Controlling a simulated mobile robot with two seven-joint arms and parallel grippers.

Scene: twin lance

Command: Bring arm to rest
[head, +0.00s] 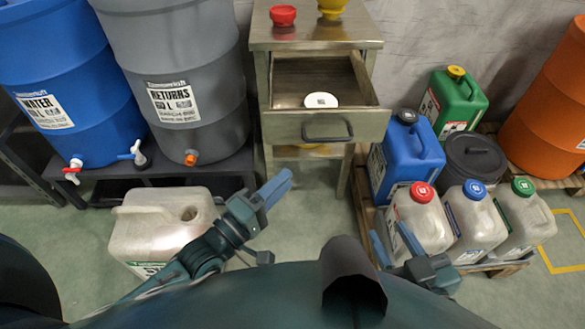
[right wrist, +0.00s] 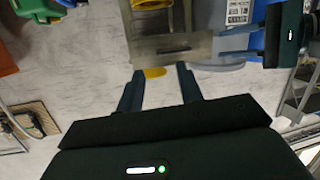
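My left gripper (head: 277,186) extends from the left, beside the pale open-mouthed jug (head: 150,235) and in front of the steel cabinet. In the head view its fingers overlap; in the right wrist view my left gripper (right wrist: 235,41) shows two separated fingers with nothing between them. My right gripper (head: 392,238) is low at the front, just left of the red-capped jug (head: 420,220). In the right wrist view my right gripper (right wrist: 158,82) has its fingers apart and empty. A yellow thing (right wrist: 154,73) shows beyond its fingertips, partly hidden.
The steel cabinet (head: 262,90) has a drawer (head: 325,124) pulled open, with a white round lid (head: 321,100) inside. Blue (head: 60,75) and grey (head: 185,70) barrels stand at left. Several jugs crowd a pallet at right. Floor is clear before the cabinet.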

